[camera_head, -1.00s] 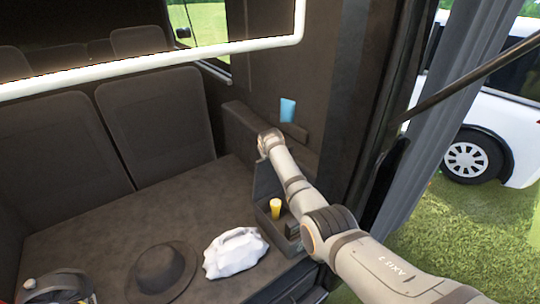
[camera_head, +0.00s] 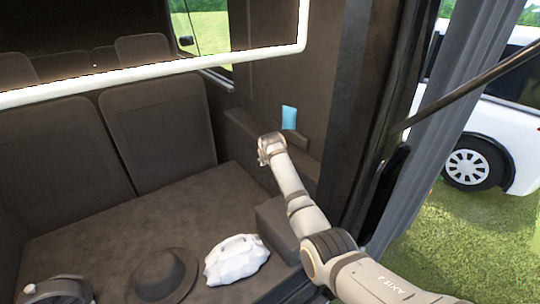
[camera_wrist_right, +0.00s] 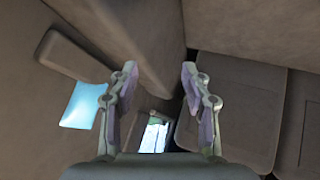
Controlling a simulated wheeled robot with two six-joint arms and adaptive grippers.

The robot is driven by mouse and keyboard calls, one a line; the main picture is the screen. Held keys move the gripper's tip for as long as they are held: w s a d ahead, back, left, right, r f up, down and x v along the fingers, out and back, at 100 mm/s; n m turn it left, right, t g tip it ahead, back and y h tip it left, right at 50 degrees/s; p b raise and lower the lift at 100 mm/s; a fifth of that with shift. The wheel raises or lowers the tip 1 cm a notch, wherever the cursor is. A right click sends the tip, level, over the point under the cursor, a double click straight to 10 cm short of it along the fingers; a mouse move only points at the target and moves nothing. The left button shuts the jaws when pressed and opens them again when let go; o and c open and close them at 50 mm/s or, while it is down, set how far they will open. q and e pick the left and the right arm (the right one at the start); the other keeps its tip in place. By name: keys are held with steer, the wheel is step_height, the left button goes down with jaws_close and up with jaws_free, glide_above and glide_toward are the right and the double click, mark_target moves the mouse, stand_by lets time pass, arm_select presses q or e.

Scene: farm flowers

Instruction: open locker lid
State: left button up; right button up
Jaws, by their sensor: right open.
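The locker (camera_head: 276,224) looks like a dark box at the right end of the dark bench, beside the doorway. Its lid appears down, and the inside is hidden. My right arm reaches in from the lower right, partly covering the box. My right gripper (camera_head: 268,150) is above and beyond the box, near the side wall. In the right wrist view the right gripper (camera_wrist_right: 160,75) has its fingers spread with nothing between them. The locker is not clearly seen in that view. My left gripper is not in view.
A white bundle (camera_head: 236,259) and a dark hat (camera_head: 162,275) lie on the bench left of the locker. A dark round object (camera_head: 57,289) is at the lower left. A blue card (camera_head: 289,117) is on the wall; it also shows in the right wrist view (camera_wrist_right: 83,105).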

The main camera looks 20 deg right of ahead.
steer(key=v, duration=0.9)
steer(key=shift+r, duration=0.15)
